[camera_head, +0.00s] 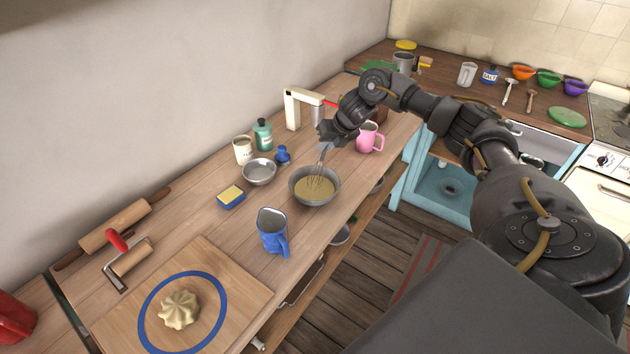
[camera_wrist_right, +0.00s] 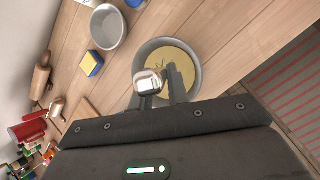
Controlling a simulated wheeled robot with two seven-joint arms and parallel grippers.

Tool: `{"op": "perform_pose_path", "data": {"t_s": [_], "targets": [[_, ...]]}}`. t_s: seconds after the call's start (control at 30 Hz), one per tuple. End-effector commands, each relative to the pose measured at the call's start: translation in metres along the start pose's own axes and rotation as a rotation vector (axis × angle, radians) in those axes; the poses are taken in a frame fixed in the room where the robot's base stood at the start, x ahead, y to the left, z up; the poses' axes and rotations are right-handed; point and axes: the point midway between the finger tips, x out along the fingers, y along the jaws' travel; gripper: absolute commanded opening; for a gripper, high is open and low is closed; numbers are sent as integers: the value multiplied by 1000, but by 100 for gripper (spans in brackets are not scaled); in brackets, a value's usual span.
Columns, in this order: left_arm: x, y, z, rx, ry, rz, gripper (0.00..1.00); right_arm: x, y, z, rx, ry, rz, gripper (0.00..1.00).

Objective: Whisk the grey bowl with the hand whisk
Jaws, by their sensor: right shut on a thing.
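The grey bowl (camera_head: 303,192) stands on the wooden counter and holds a pale yellow mix; it also shows in the right wrist view (camera_wrist_right: 194,57). My right gripper (camera_head: 328,138) is above the bowl, shut on the hand whisk (camera_head: 320,172). The whisk points down, with its wires in the bowl, at or in the mix. In the right wrist view the whisk's handle end (camera_wrist_right: 148,83) shows between the fingers, and its wires are mostly hidden. My left gripper is not in view.
A smaller grey bowl (camera_head: 259,173) and a blue-and-yellow sponge (camera_head: 231,196) lie left of the grey bowl. A blue jug (camera_head: 272,232) stands in front, and a pink mug (camera_head: 369,138) behind to the right. A board (camera_head: 250,290) with dough (camera_head: 179,310) lies at the front left.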

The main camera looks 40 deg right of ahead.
Motion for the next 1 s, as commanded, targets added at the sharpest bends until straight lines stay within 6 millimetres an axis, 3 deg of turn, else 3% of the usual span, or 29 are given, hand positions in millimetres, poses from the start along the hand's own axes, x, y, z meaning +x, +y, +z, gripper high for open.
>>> {"op": "perform_pose_path", "data": {"t_s": [0.37,0.63,1.0], "targets": [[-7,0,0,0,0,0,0,-6,6,-10,1,-2,1,0],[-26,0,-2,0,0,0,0,-29,12,2,1,-2,1,0],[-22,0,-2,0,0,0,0,-60,22,17,0,-3,2,0]]}}
